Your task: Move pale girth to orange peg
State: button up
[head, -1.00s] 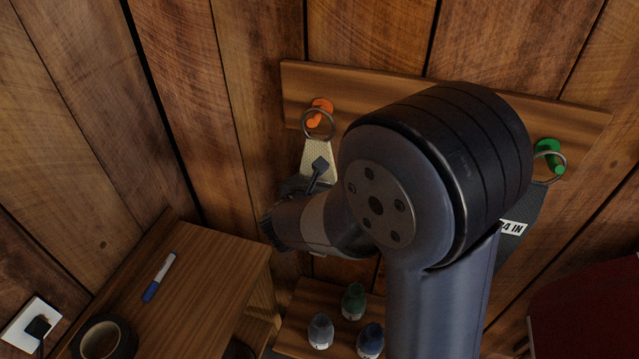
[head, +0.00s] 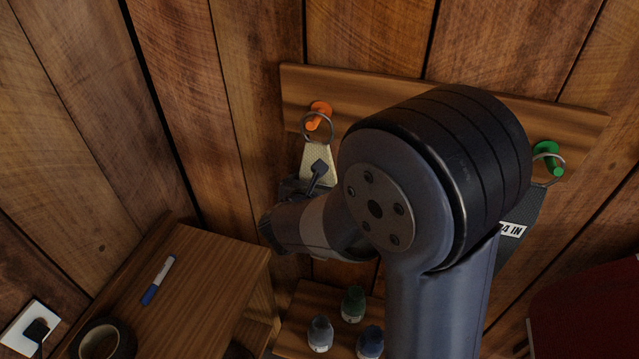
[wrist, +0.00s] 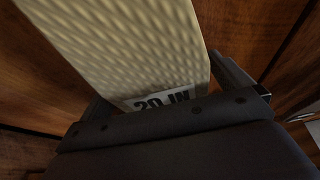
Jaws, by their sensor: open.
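The pale girth (head: 318,156) is a cream, textured strap with a metal ring at its top. It hangs from the orange peg (head: 320,110), with the ring (head: 317,128) around the peg. In the wrist view the strap (wrist: 125,45) fills the upper middle, with a white "20 IN" label (wrist: 163,101) near my gripper's body. My gripper (wrist: 158,80) is open, with one finger on each side of the strap. In the head view my wrist covers the lower part of the girth. I cannot tell whether the fingers touch it.
A green peg (head: 549,158) to the right on the same board (head: 400,88) holds a dark girth (head: 528,208) labelled "24 IN", partly behind my arm. Small bottles (head: 353,304) stand below on a shelf. A wooden cabinet (head: 205,290) at left carries a marker (head: 158,280) and a tape roll (head: 103,340).

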jog(key=v, duration=1)
jog(key=shift+s+r+p, duration=0.2)
jog(key=shift+s+p, duration=0.15)
jog(key=shift+a, duration=0.15)
jog(key=x, duration=1)
jog(key=shift+w, duration=0.35)
jog(key=shift+s+a+r+p, duration=0.1)
jog(key=shift+s+r+p, duration=0.2)
jog(key=shift+s, duration=0.3)
